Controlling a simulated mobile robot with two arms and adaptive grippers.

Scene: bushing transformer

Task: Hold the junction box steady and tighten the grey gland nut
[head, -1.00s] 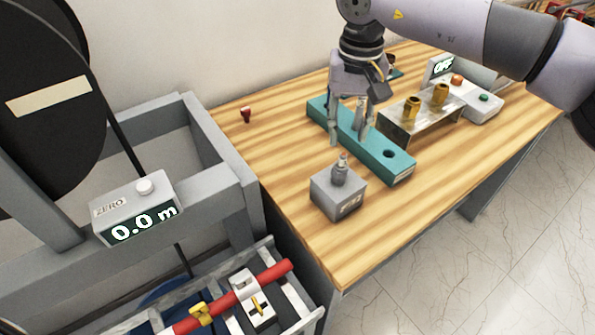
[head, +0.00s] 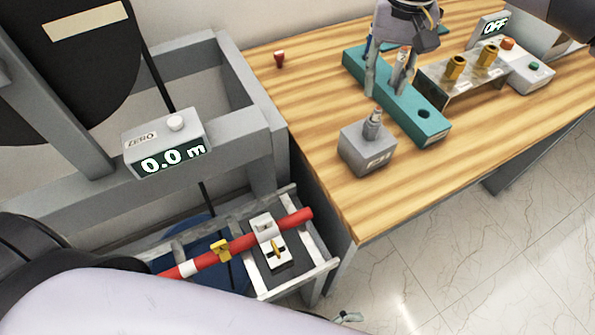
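The grey junction box (head: 366,152) stands on the wooden bench near its front left corner. The grey gland nut (head: 373,126) sits upright on the box's top, with a narrower stub above it. My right gripper (head: 384,91) points down above the teal block, behind the box and apart from it. Its two fingers are spread, with no held thing clearly visible. My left arm's pale link crosses the bottom left. Only a small tip of what seems to be my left gripper (head: 347,317) shows at the bottom edge, below the bench; its fingers cannot be made out.
The teal block (head: 428,128) with a hole lies behind the box. A metal stand (head: 440,90) with brass fittings and a device reading OFF (head: 495,24) are further right. A small red item (head: 279,59) lies at the back. A grey frame with a 0.0 m counter (head: 165,145) and red tube stands left.

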